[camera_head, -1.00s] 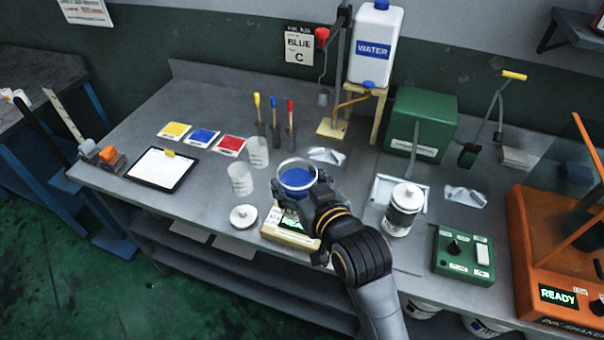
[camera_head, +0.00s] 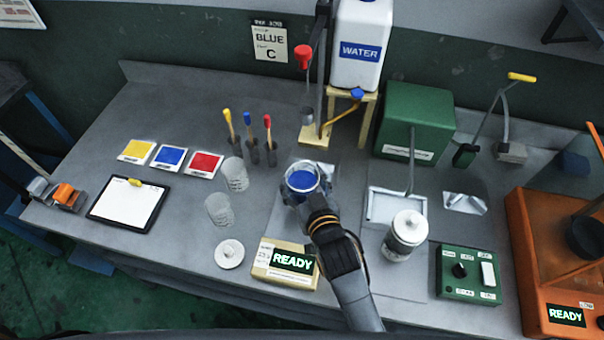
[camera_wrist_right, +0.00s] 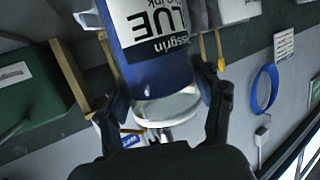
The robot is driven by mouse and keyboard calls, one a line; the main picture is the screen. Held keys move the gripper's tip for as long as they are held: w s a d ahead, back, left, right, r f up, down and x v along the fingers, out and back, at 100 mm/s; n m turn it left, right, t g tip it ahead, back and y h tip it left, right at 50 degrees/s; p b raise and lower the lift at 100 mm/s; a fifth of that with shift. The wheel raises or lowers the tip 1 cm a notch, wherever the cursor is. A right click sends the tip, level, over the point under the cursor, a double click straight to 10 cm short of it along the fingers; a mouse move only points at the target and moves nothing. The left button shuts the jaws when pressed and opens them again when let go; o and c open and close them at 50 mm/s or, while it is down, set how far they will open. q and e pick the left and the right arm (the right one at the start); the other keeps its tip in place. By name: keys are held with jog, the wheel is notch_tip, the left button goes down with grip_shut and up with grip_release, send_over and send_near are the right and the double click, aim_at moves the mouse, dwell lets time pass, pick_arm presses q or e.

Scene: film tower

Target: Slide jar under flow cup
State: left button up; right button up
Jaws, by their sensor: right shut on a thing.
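The jar (camera_head: 302,180), with blue ink inside and a pale rim, is upright in my right gripper (camera_head: 303,192). The jar is in front of the flow stand's wooden base (camera_head: 313,139), not under the cup. A small grey cup (camera_head: 308,116), which looks like the flow cup, hangs on the stand below a red knob (camera_head: 303,56). I cannot tell whether the jar touches the bench. My left gripper is not in view.
The scale (camera_head: 268,271) reads READY at the front edge. A white-lidded can (camera_head: 405,235) and a tray (camera_head: 374,205) are to the right. Two clear cups (camera_head: 219,209) and a loose white lid (camera_head: 229,253) are to the left. The water jug (camera_head: 362,35) stands behind.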

aim_at(308, 173)
jog(key=shift+w+d+b, duration=0.15)
jog(key=shift+w+b, duration=0.15)
jog(key=shift+w, duration=0.1)
jog(key=shift+w+f, duration=0.15)
jog(key=shift+w, duration=0.2)
jog(key=shift+w+d+f+b, duration=0.2)
jog(key=shift+w+b, duration=0.2)
jog(key=shift+w, duration=0.2)
jog(key=shift+w+d+f+b, duration=0.15)
jog(key=shift+w+b, duration=0.2)
jog(key=shift+w, duration=0.25)
jog(key=shift+w+f+b, duration=0.15)
jog(key=shift+w+b, duration=0.2)
jog(key=shift+w, duration=0.45)
jog(key=shift+w+d, duration=0.15)
jog(key=shift+w, duration=0.55)
jog(key=shift+w+d, duration=0.15)
jog(key=shift+w, duration=0.55)
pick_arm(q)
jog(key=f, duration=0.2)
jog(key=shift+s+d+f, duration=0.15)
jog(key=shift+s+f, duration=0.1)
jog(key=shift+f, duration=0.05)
pick_arm(e)
jog(key=shift+w, duration=0.1)
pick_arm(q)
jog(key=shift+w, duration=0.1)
